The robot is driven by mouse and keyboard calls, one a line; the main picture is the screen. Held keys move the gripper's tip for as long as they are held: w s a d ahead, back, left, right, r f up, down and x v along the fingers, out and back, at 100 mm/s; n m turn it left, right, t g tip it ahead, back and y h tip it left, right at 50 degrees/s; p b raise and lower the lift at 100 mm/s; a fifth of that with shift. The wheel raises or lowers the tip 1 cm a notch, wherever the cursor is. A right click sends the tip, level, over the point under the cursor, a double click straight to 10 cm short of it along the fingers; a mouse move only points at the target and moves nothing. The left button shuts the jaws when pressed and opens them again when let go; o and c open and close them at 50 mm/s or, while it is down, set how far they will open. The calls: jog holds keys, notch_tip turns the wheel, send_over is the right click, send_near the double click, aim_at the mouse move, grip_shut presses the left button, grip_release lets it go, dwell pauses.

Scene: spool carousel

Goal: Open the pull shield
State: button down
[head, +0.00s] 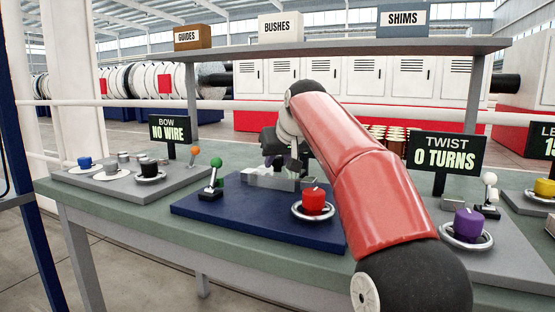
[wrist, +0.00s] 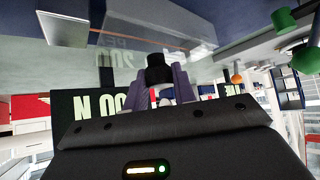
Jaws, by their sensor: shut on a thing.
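The pull shield (head: 262,181) looks like a low, pale, see-through cover at the back of the dark blue panel (head: 245,222). In the wrist view, which is upside down, a clear pane (wrist: 150,30) shows faint mirrored lettering through it. My gripper (head: 273,160) is over the shield. Its two fingers (wrist: 165,82) are shut on a black knob (wrist: 160,65), which appears to be the shield's handle. My red arm link hides the right part of the panel's back, and I cannot tell how far the shield is open.
On the blue panel are a lever with a green ball (head: 216,162) and a red knob (head: 313,201). A BOW sign (head: 170,129) stands left, a TWIST sign (head: 445,151) and purple knob (head: 468,224) right. A shelf (head: 330,48) with labelled boxes runs above.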

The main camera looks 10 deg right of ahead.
jog(key=s+a+b, duration=0.1)
jog(key=s, duration=0.1)
jog(key=s+a, duration=0.2)
jog(key=s+a+b, duration=0.1)
jog(key=s+a, duration=0.1)
jog(key=shift+s+b, duration=0.3)
jog(key=shift+d, duration=0.1)
jog(key=c, duration=1.1)
grip_release()
jog(key=shift+c, duration=0.2)
jog(key=v, duration=0.7)
jog(key=shift+s+r+p, duration=0.25)
jog(key=shift+p, duration=0.15)
